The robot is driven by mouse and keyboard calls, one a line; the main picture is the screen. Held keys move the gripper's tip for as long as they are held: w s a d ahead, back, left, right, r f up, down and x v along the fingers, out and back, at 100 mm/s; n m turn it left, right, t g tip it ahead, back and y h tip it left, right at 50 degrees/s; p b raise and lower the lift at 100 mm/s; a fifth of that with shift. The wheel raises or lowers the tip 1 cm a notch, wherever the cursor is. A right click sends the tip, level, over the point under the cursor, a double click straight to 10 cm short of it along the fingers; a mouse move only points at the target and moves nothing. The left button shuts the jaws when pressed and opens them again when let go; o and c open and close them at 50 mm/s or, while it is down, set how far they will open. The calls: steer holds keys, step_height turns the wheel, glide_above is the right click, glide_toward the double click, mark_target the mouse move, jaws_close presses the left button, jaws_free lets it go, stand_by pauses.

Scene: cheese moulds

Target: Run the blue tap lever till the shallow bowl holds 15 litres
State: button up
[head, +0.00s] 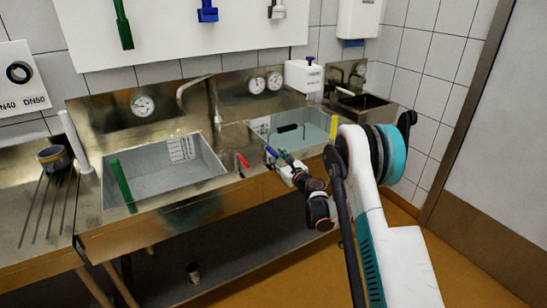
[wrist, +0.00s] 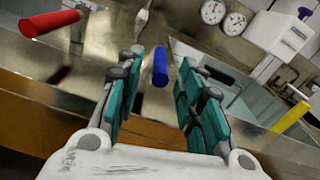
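The blue tap lever (wrist: 160,66) sits between the tips of my open gripper (wrist: 161,82) in the wrist view, with gaps showing on both sides. In the head view the blue lever (head: 271,151) shows just ahead of my gripper (head: 281,160). A red tap lever (wrist: 50,23) is to the left; it also shows in the head view (head: 243,160). A left basin (head: 165,170) with a printed scale and a right basin (head: 310,128) with a bluish inside flank the levers. I cannot tell which is the shallow bowl, nor any water level.
A curved spout (head: 192,82) rises between the basins. Round dials (head: 265,83) are on the steel back panel. A green handle (head: 122,185) stands in the left basin, a yellow one (head: 333,128) by the right. A white box (head: 303,76) stands behind. Floor on the right is clear.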

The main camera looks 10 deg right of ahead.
mark_target(274, 154)
steer(key=shift+b+x, duration=0.3)
steer(key=shift+x, duration=1.5)
jaws_close()
